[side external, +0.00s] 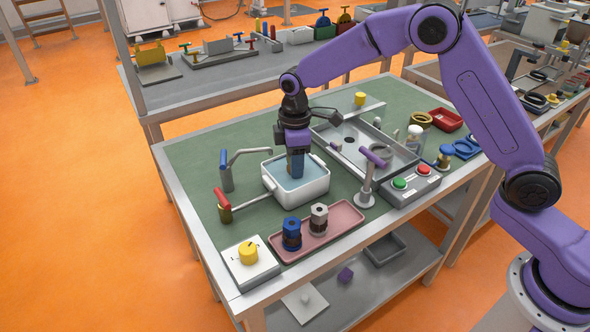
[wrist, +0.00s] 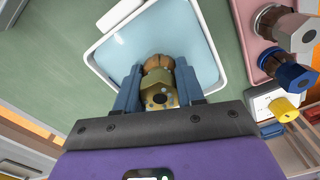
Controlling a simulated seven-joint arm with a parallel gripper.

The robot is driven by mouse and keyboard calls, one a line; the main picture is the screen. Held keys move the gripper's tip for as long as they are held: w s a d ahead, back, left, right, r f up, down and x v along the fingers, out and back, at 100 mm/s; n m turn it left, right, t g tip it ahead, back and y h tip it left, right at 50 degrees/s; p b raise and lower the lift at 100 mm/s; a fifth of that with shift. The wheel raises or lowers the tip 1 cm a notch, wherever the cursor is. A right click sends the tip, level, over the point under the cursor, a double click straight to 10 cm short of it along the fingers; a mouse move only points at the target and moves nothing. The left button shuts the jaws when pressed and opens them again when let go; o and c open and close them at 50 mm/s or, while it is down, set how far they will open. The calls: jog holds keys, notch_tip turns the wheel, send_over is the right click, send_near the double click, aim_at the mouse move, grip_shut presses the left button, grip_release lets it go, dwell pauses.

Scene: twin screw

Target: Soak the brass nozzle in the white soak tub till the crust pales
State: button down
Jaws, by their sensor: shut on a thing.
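The white soak tub (side external: 313,191) stands on the green bench top and holds pale blue liquid; in the wrist view its rim (wrist: 103,69) frames the liquid. My gripper (side external: 296,170) points straight down into the tub, its blue fingertips at the liquid. In the wrist view my gripper (wrist: 157,88) is shut on the brass nozzle (wrist: 158,92), one finger on each side. The nozzle's far end has a brown crust (wrist: 158,64) and lies over or in the liquid; I cannot tell how deep. The nozzle is hidden in the side view.
A pink tray (side external: 336,233) in front holds a blue-topped fitting (side external: 291,232) and a grey-topped fitting (side external: 319,218). A yellow knob (side external: 248,252) sits on a white box. A blue-handled tap (side external: 226,170) and red-handled valve (side external: 222,199) stand left; a metal tray (side external: 340,148) lies behind.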

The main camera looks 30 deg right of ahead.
jog(key=shift+r, duration=2.9)
